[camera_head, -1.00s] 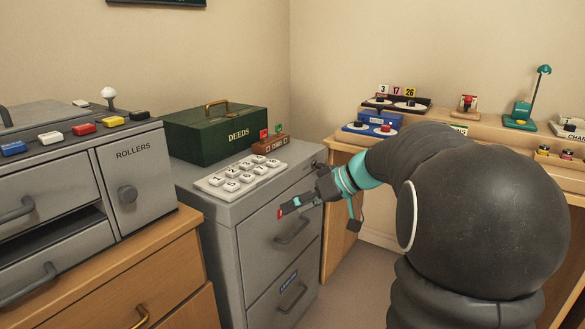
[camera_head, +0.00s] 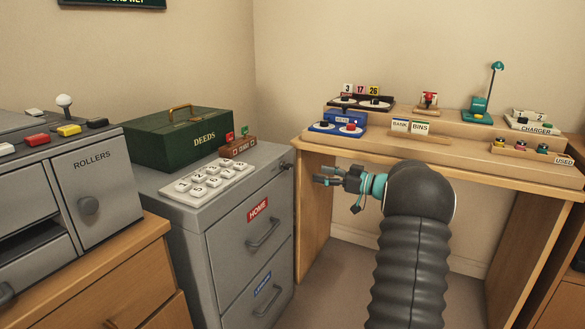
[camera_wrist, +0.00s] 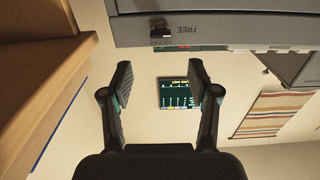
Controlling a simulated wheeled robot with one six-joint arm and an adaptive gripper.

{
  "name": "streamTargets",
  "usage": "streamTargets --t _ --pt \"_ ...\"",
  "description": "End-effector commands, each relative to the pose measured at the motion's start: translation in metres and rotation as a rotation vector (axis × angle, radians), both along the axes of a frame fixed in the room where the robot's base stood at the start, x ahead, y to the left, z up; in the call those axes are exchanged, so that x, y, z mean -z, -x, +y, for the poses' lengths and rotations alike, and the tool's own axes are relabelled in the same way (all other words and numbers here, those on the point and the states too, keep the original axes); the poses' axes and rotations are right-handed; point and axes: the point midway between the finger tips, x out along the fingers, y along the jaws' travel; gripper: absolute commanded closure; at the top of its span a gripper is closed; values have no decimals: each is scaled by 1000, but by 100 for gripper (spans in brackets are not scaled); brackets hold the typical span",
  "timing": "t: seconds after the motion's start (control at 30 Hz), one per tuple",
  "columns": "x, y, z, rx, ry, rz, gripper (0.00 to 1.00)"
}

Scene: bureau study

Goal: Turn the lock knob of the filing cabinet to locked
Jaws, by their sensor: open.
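The grey filing cabinet (camera_head: 222,232) stands left of centre in the head view, its two drawers shut. Its small dark lock knob (camera_head: 287,166) is at the top right of the front. In the wrist view the black knob (camera_wrist: 159,28) shows upside down beside the words LOCKED and FREE; I cannot tell which it points to. My gripper (camera_head: 320,176) is open and empty, right of the knob and apart from it. In the wrist view the knob lies beyond the gap between my open fingers (camera_wrist: 160,67).
A green DEEDS box (camera_head: 185,137) and a white number keypad (camera_head: 207,180) sit on the cabinet. A wooden desk (camera_head: 440,155) with several small items stands behind and right of my gripper. A grey ROLLERS unit (camera_head: 100,185) stands left. Floor shows between cabinet and desk.

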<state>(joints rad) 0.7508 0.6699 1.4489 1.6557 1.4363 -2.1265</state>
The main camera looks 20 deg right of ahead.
Motion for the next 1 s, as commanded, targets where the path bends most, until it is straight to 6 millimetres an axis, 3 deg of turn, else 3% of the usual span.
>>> streamTargets --t 0.5,0.7,1.0 --pt "-1 -72 58 -4 0 3 40" --pt "0 -84 67 -2 -1 2 40" --pt "0 -87 68 -1 0 3 40"
